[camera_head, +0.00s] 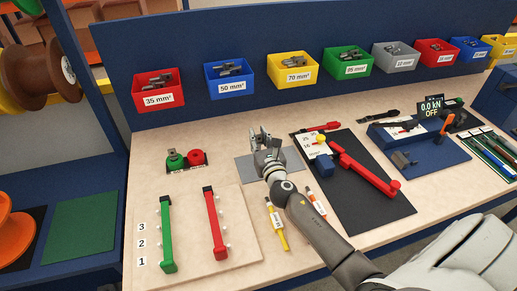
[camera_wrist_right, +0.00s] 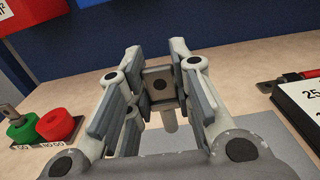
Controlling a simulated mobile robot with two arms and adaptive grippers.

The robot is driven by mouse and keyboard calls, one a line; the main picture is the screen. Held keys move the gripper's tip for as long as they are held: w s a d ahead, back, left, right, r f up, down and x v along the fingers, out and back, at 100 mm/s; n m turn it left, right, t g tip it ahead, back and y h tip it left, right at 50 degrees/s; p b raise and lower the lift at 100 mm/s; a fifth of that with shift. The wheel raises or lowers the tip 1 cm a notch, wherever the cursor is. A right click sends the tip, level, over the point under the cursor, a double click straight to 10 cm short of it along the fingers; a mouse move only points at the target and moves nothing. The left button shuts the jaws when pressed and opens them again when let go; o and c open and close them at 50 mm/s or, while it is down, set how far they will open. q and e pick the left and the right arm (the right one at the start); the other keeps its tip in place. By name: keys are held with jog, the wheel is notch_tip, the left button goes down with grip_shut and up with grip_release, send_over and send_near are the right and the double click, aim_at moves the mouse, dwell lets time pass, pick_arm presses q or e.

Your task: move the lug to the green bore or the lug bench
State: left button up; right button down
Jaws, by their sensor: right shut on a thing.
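My right gripper (camera_head: 264,142) is shut on the lug and holds it over the grey mat (camera_head: 243,168). In the right wrist view the lug (camera_wrist_right: 161,84) shows between the fingers (camera_wrist_right: 160,88) as a square metal palm with a dark hole. Its round barrel points down towards the mat. The GO / NO GO gauge stands to the left, with a green cylinder (camera_head: 175,160) and a red one (camera_head: 195,158). The green cylinder (camera_wrist_right: 22,131) also shows in the wrist view, with a small grey piece at its top. My left gripper is not in view.
Colour-coded lug bins, such as the red 35 mm² bin (camera_head: 158,91), line the back panel. A board with green and red bars (camera_head: 215,224) lies front left. A black mat with a red-handled tool (camera_head: 363,168) lies right of the gripper. Two markers (camera_head: 276,222) lie in front.

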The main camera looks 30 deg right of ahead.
aim_at(259, 146)
jog(key=shift+w+d+f+b, duration=0.2)
jog(key=shift+w+f+b, duration=0.1)
jog(key=shift+w+f, duration=0.25)
jog(key=shift+s+f+b, duration=0.1)
jog(key=shift+f+b, duration=0.75)
jog(key=shift+f, duration=0.7)
jog(key=shift+f, duration=0.2)
jog(key=c, duration=1.3)
grip_release()
jog(key=shift+r, duration=0.15)
